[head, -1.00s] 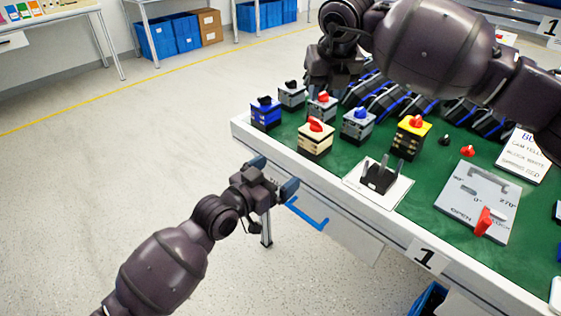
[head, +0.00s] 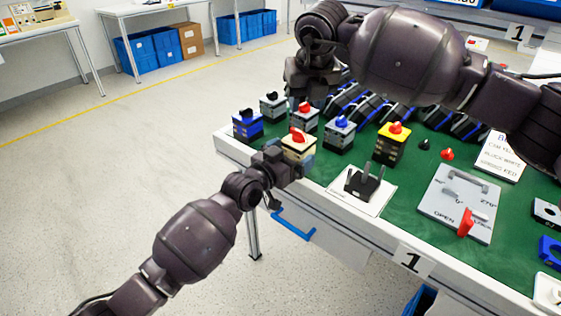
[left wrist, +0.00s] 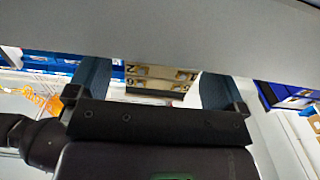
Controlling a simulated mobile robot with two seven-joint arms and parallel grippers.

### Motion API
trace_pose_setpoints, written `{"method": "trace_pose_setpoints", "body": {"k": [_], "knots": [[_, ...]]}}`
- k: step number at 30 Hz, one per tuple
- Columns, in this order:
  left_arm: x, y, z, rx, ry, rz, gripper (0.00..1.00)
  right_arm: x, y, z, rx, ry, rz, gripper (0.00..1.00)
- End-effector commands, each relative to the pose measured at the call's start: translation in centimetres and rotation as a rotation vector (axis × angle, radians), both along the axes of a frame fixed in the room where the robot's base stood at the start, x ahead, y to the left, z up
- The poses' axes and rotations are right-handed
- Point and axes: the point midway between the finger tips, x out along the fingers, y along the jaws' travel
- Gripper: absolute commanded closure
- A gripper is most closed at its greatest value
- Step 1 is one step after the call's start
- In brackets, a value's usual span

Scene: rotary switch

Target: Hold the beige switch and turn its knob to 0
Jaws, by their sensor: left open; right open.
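The beige switch (head: 299,150) stands on the green table top near its left front edge. Its red knob (head: 297,135) is on top; I cannot read its setting. My left gripper (head: 287,158) is open at the front of this switch, hiding its lower part. In the left wrist view the beige labelled side of the switch (left wrist: 160,76) shows between the two open blue-grey fingers (left wrist: 153,86), with a gap to each. My right gripper (head: 305,85) hangs open and empty behind the row of switches; its fingertips are hard to make out.
Close around are a blue switch (head: 247,126), a grey switch with a blue knob (head: 340,136) and one with a yellow top (head: 392,146). A black holder on a white plate (head: 362,187) is to the right. A grey panel with a red lever (head: 465,222) is farther right.

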Motion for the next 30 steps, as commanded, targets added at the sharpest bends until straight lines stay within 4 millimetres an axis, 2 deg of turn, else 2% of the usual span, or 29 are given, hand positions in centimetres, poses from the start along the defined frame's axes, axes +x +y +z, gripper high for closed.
{"method": "trace_pose_setpoints", "body": {"k": [6,15,26,27,30], "knots": [[0.98,-0.76,0.01,-0.001,0.000,0.000,0.02,0.00,0.00,-0.01,0.000,0.000,0.000,0.57],[1.07,-0.81,0.02,-0.001,0.000,0.000,0.04,0.00,0.01,-0.01,0.000,0.000,0.000,0.57],[1.06,-0.78,0.01,-0.001,0.001,0.000,0.59,0.00,0.01,-0.01,0.000,0.000,0.000,0.57],[1.05,-0.78,0.00,-0.001,0.001,0.000,0.62,0.00,0.01,-0.01,0.000,0.000,0.000,0.54],[1.05,-0.78,0.00,0.000,0.000,0.000,0.62,-0.03,-0.02,-0.14,0.004,0.004,0.009,0.53]]}}
